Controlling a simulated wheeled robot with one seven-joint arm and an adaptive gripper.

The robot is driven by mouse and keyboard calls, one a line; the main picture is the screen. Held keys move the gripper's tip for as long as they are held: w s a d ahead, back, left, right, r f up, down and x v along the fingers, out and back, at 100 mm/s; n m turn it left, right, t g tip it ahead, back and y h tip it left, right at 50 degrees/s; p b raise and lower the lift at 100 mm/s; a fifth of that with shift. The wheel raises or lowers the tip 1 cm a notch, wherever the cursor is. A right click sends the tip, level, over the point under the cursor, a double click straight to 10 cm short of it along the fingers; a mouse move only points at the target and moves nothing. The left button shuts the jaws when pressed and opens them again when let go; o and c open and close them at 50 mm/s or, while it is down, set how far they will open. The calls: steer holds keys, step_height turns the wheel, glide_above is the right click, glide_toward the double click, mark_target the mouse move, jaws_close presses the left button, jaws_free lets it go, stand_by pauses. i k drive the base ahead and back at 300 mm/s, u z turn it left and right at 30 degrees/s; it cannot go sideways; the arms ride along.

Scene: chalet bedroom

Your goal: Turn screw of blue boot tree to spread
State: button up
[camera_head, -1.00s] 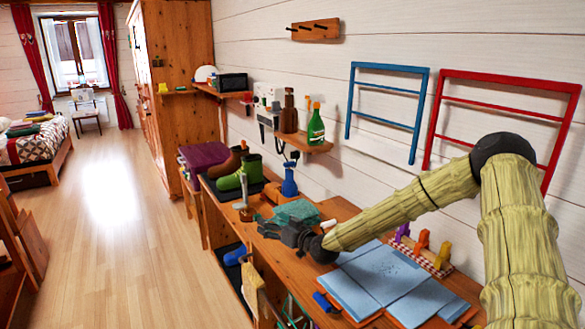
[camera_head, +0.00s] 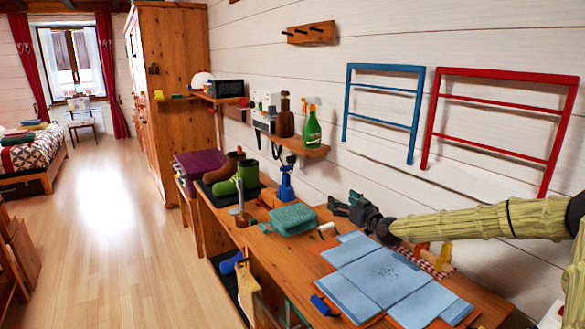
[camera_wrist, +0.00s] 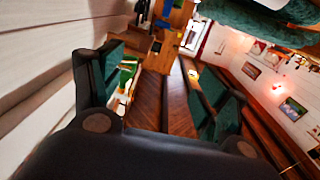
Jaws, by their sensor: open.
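A blue upright thing (camera_head: 286,184), which looks like the blue boot tree, stands on the wooden workbench (camera_head: 330,268) near the wall. Its screw is too small to make out. My gripper (camera_head: 343,205) is open and empty in the head view, above the bench and to the right of the blue boot tree, apart from it. In the wrist view my gripper (camera_wrist: 160,85) has its two green-padded fingers wide apart with nothing held. A small blue patch shows beyond them at the top; I cannot tell what it is.
A folded teal cloth (camera_head: 288,219) and light blue sheets (camera_head: 375,277) lie on the bench. Green boots (camera_head: 238,180) and a grey-white upright tool (camera_head: 241,212) stand to the left. A wall shelf (camera_head: 302,148) with bottles overhangs the back.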

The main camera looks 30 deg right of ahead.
mark_target(286, 168)
steer(key=i, duration=0.95)
steer(key=u, duration=0.05)
